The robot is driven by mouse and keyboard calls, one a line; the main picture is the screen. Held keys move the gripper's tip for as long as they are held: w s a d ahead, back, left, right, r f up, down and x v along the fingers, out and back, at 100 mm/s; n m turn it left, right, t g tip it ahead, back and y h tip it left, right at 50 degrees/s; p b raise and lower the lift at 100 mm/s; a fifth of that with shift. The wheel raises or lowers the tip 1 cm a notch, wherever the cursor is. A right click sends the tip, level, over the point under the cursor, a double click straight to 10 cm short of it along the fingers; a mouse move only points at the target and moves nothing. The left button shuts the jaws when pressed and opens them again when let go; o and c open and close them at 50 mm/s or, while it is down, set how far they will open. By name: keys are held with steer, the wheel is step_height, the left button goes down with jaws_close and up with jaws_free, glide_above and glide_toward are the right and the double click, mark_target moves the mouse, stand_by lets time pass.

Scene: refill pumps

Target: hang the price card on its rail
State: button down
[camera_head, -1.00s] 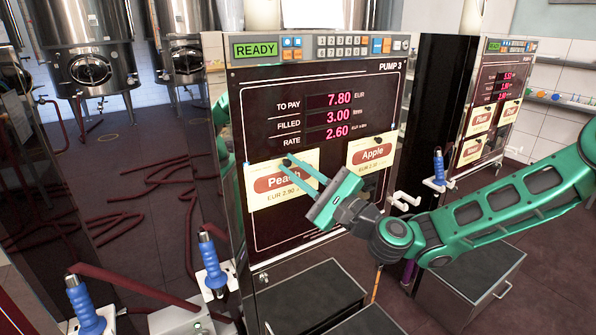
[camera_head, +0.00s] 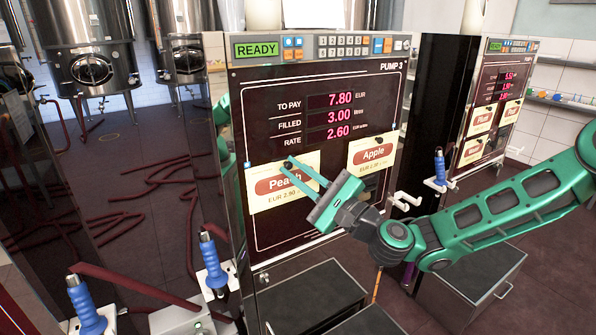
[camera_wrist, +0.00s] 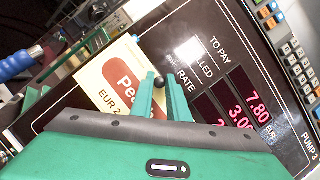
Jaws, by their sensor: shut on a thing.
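The Peach price card (camera_head: 262,198), cream with a red label, is upright against the dark front panel of pump 3, left of the Apple card. My gripper (camera_head: 288,163) is at the card's upper part, its fingers crossing in front of the label. In the wrist view the fingertips (camera_wrist: 159,84) are shut around a small dark round knob at the edge of the Peach card (camera_wrist: 102,70). The rail behind the card is hidden, so I cannot tell whether the card is seated on it.
The Apple card (camera_head: 371,153) is on the same panel to the right. Pump 3's red readouts (camera_head: 330,117) are above. Blue-handled nozzles (camera_head: 212,262) stand at lower left and right (camera_head: 439,169). Another pump (camera_head: 490,115) stands at right. Dark drawer boxes (camera_head: 312,292) are below.

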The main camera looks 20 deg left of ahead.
steer(key=shift+f, duration=0.45)
steer(key=c, duration=1.6)
jaws_free()
steer(key=shift+c, duration=0.2)
